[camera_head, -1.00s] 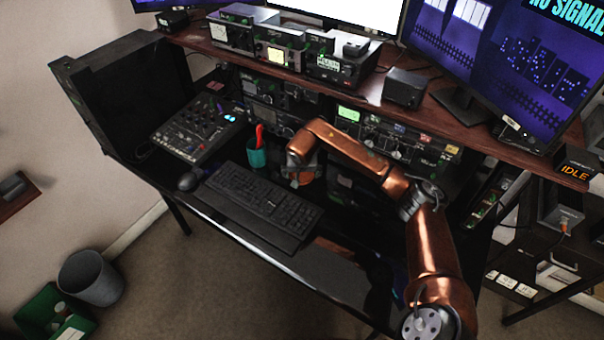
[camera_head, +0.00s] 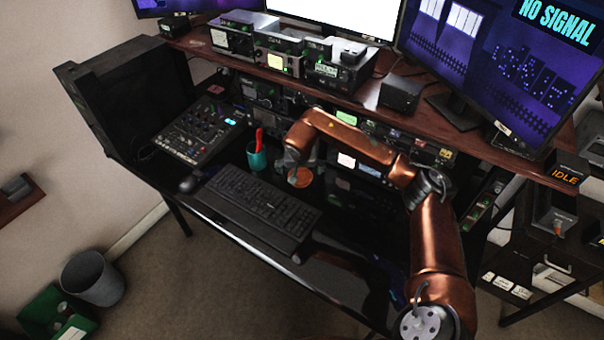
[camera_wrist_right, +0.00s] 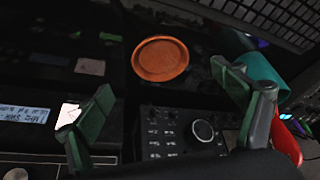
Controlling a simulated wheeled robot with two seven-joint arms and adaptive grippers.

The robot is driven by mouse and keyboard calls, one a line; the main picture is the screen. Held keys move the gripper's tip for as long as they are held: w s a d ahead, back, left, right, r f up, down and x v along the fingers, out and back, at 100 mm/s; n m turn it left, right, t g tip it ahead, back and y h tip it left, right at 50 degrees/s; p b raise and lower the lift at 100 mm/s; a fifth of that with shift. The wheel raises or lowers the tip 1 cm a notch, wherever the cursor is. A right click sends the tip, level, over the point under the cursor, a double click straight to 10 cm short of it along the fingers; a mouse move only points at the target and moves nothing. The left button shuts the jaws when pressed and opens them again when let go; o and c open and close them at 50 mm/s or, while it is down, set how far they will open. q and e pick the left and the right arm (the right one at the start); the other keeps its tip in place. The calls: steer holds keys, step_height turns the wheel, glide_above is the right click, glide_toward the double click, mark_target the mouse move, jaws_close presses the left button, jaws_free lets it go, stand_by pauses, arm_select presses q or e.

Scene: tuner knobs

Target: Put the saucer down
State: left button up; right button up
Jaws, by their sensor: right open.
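The saucer (camera_head: 301,177) is a small round terracotta-orange dish. It lies flat on the dark desk just behind the keyboard, to the right of the teal cup. My right gripper (camera_head: 291,160) is beside it, towards the back left. In the right wrist view the saucer (camera_wrist_right: 160,58) shows whole, beyond the two spread fingers (camera_wrist_right: 165,84) and apart from them. The right gripper is open and empty. My left gripper is not in view.
A teal cup (camera_head: 257,158) with a red item stands close to the right gripper; the cup also shows by a finger in the right wrist view (camera_wrist_right: 266,72). The keyboard (camera_head: 258,203) lies in front, and radio gear (camera_head: 364,166) lines the back.

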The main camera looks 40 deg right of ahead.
steer(key=shift+p+v, duration=0.35)
steer(key=shift+v, duration=1.85)
